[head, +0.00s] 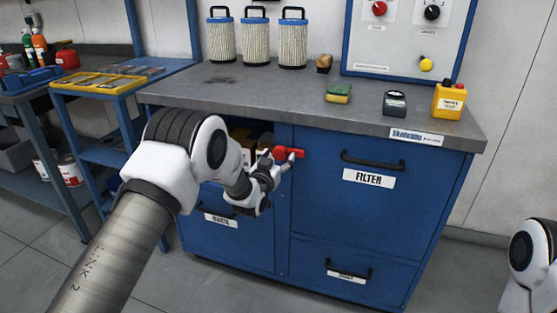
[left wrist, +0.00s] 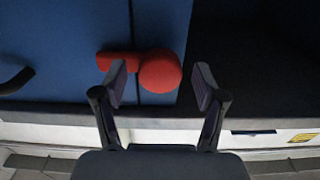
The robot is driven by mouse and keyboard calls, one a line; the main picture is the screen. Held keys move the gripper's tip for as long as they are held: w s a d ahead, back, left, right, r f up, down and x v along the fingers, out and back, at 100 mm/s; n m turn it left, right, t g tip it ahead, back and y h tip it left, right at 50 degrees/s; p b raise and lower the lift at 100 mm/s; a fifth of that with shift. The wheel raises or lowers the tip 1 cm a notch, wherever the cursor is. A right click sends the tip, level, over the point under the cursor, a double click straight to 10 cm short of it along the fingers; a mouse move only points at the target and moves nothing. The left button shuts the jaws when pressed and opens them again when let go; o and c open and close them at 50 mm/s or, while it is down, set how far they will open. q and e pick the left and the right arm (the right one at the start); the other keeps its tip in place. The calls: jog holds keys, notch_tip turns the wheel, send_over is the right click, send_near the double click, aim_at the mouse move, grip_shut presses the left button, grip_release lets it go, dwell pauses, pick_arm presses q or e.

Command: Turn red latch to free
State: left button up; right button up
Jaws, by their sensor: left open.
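The red latch (head: 291,153) sits near the top of the blue cabinet front, by the left edge of the FILTER door (head: 350,210). Its bar lies roughly level. My left gripper (head: 271,166) is in front of it and partly covers its left end. In the left wrist view the latch's round hub (left wrist: 160,71) and its bar to the left show. The left gripper (left wrist: 161,84) is open there, one finger on each side of the hub; the left finger overlaps the bar. Contact cannot be told. My right gripper is out of view.
An open compartment with boxes lies behind my left wrist. Black handles (head: 372,160) stick out from the cabinet. The grey worktop (head: 290,97) above holds filters (head: 255,42), a sponge (head: 338,93) and a yellow container (head: 449,101).

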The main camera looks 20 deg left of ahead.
pick_arm(q)
jog(key=shift+w, duration=0.35)
grip_shut()
jog(key=shift+n, duration=0.3)
jog(key=n, duration=0.8)
jog(key=shift+d+n, duration=0.1)
jog(key=shift+n, duration=0.2)
jog(key=n, duration=0.4)
jog(key=shift+r+n, duration=0.1)
jog(key=shift+n, duration=0.2)
jog(key=shift+n+p, duration=0.3)
jog(key=shift+n, duration=1.8)
